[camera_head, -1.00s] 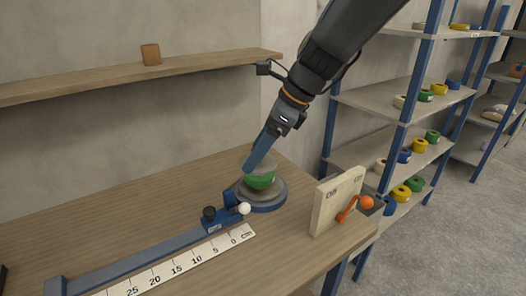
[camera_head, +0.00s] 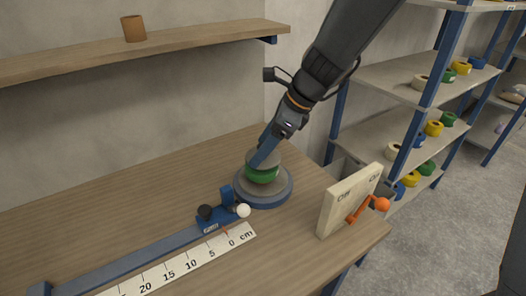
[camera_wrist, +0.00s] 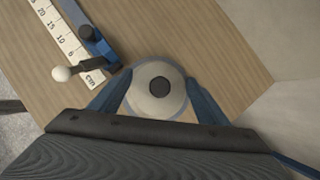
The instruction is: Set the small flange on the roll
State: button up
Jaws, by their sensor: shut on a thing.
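The small flange (camera_head: 274,158) is a pale grey disc, held by my gripper (camera_head: 261,162). In the wrist view the flange (camera_wrist: 155,108) is round with a dark centre and lies between my two blue fingers. The green roll (camera_head: 262,175) is directly under the flange in the head view. The flange is at or very near the roll's top; I cannot tell whether they touch. The roll rests on a wider grey disc (camera_head: 249,189) on a round blue base (camera_head: 266,204). In the wrist view the flange hides the roll.
A blue slide (camera_head: 215,222) with a black knob and white ball lever (camera_head: 243,211) stands front-left of the base, beside a cm scale (camera_head: 190,262). A pale board with an orange-handled switch (camera_head: 345,203) stands at right. The left tabletop is clear. Shelves of rolls stand behind right.

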notch_tip(320, 180, down, 2)
jog(key=shift+f, duration=0.1)
jog(key=o, duration=1.2)
jog(key=shift+r, duration=0.2)
jog(key=b+v, duration=0.1)
jog(key=v, duration=1)
jog(key=shift+d+r, duration=0.2)
jog(key=shift+r, duration=0.15)
jog(key=shift+s, duration=0.1)
